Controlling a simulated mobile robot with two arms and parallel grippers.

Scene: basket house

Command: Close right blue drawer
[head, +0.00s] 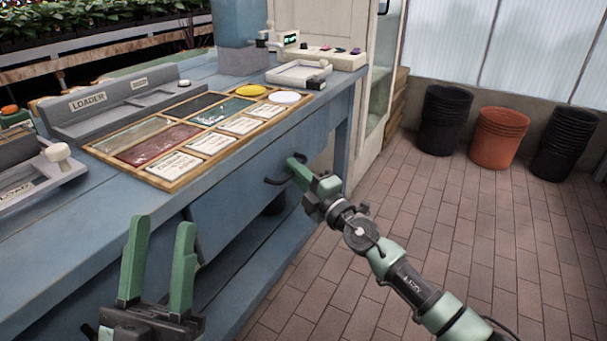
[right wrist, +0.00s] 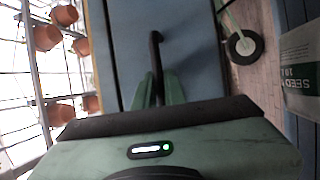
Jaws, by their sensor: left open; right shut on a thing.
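The blue workbench has a right drawer (head: 235,197) with a dark bar handle (head: 274,181) on its front. My right gripper (head: 297,168) is at this handle. In the right wrist view, the handle (right wrist: 156,50) runs between the green fingers (right wrist: 158,88), which are shut on it. The blue drawer front (right wrist: 190,45) lies just beyond. How far the drawer stands out from the bench is hard to tell. My left gripper (head: 160,240) is open and empty, in front of the bench at lower left. Another dark handle (head: 192,235) shows partly behind it.
The bench top holds a framed label board (head: 190,135), a grey loader unit (head: 105,105) and a small control panel (head: 320,55). Black pots (head: 444,118) and orange pots (head: 498,137) stand by the far wall. The brick floor (head: 450,210) at right is clear.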

